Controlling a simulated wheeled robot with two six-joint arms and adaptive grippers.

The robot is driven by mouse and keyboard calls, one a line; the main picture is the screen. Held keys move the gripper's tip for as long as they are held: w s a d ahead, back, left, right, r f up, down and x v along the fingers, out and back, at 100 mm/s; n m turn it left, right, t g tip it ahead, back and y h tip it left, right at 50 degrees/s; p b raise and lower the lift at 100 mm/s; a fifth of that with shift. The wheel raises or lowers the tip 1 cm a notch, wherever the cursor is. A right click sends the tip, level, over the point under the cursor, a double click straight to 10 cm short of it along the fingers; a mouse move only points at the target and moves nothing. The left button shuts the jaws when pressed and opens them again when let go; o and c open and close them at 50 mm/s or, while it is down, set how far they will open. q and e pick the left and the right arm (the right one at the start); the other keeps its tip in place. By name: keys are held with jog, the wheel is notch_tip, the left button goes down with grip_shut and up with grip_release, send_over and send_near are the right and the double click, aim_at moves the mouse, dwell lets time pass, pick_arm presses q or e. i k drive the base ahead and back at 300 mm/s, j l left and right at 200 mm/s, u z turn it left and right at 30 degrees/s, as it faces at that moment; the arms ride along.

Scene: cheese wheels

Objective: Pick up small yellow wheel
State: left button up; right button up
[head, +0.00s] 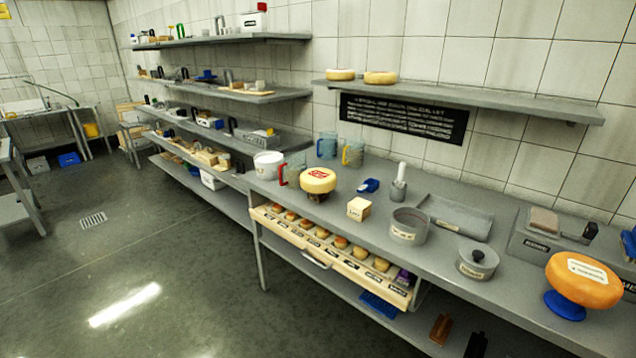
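A pale yellow cheese wheel (318,179) with a red label sits on a dark stand on the grey counter (375,247). Two more small yellow wheels, one at the left (340,74) and one beside it (381,78), lie on the upper right wall shelf (480,98). Several small yellow-orange wheels (341,242) lie in a row in the open drawer (322,258) under the counter. A large orange wheel (583,279) rests on a blue stand (565,305) at the right. Neither of my grippers is in view.
The counter also holds a white tub (268,165), mugs (352,152), a cream block (358,208), a round grey container (408,225), a lidded pot (477,261), a tray (458,217) and a scale (545,237). The floor (150,260) in front is clear.

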aim_at(316, 180)
jog(key=i+j+z, duration=0.1)
jog(key=i+j, duration=0.15)
jog(key=i+j+z, duration=0.1)
jog(key=j, duration=0.35)
jog(key=i+j+z, duration=0.1)
jog(key=i+j, duration=0.25)
jog(key=i+j+z, duration=0.1)
jog(key=j, duration=0.3)
jog(key=i+j+z, duration=0.1)
jog(key=i+j, duration=0.15)
jog(key=j, duration=0.15)
jog(key=i+j+z, duration=0.1)
jog(key=j, duration=0.35)
jog(key=i+j+z, duration=0.1)
jog(key=i+j, duration=0.15)
jog(key=j, duration=0.15)
jog(key=i+j, duration=0.15)
jog(key=j, duration=0.3)
jog(key=z, duration=0.05)
